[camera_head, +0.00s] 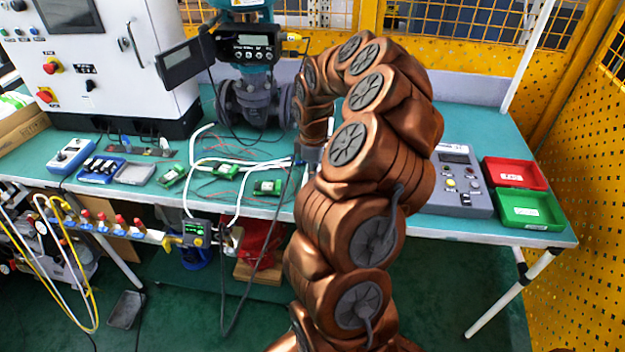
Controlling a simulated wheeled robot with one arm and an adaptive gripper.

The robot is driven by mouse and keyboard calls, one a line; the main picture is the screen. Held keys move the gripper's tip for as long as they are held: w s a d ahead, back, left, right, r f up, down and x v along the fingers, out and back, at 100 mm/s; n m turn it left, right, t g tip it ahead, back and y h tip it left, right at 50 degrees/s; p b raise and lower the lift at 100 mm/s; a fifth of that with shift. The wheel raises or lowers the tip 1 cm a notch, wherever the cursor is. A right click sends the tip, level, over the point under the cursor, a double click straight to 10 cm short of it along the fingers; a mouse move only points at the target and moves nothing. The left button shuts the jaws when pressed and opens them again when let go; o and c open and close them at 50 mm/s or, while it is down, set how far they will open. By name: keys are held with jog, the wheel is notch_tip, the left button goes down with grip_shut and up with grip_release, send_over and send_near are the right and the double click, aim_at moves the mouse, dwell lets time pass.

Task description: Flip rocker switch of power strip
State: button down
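My copper-coloured arm rises through the middle of the picture and arches over the bench, its far end pointing down at the bench top. My gripper (308,156) is a small grey shape at that end, low over the bench and partly hidden by my own arm. Its fingers cannot be made out, so I cannot tell whether it is open or touching anything. I cannot clearly pick out the power strip or its rocker switch. White cables (240,162) run along the bench to the spot by my gripper, and what lies behind my arm there is hidden.
The green bench (480,130) holds a white control cabinet (110,65), a valve with positioner (255,95), small green boards (268,187) and a grey control box (455,180). A red bin (515,173) and a green bin (528,209) stand at right. Yellow mesh fencing surrounds the bench.

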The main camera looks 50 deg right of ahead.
jog(key=shift+r+p, duration=0.9)
jog(key=shift+r, duration=2.55)
jog(key=shift+w+a+r, duration=0.15)
jog(key=shift+a+r, duration=0.05)
jog(key=shift+a, duration=0.1)
jog(key=s+a+r+m, duration=0.15)
jog(key=a+r, duration=0.25)
jog(key=a, duration=0.7)
jog(key=s+a+r+n, duration=0.1)
jog(key=s+a+r, duration=0.25)
jog(key=a, duration=0.65)
jog(key=s+a+m+g, duration=0.1)
jog(key=s+a+m, duration=0.2)
jog(key=s, duration=0.6)
jog(key=s+a+m, duration=0.3)
jog(key=s+a, duration=0.5)
jog(key=s, duration=0.2)
jog(key=shift+f+g, duration=0.2)
jog(key=shift+g, duration=0.2)
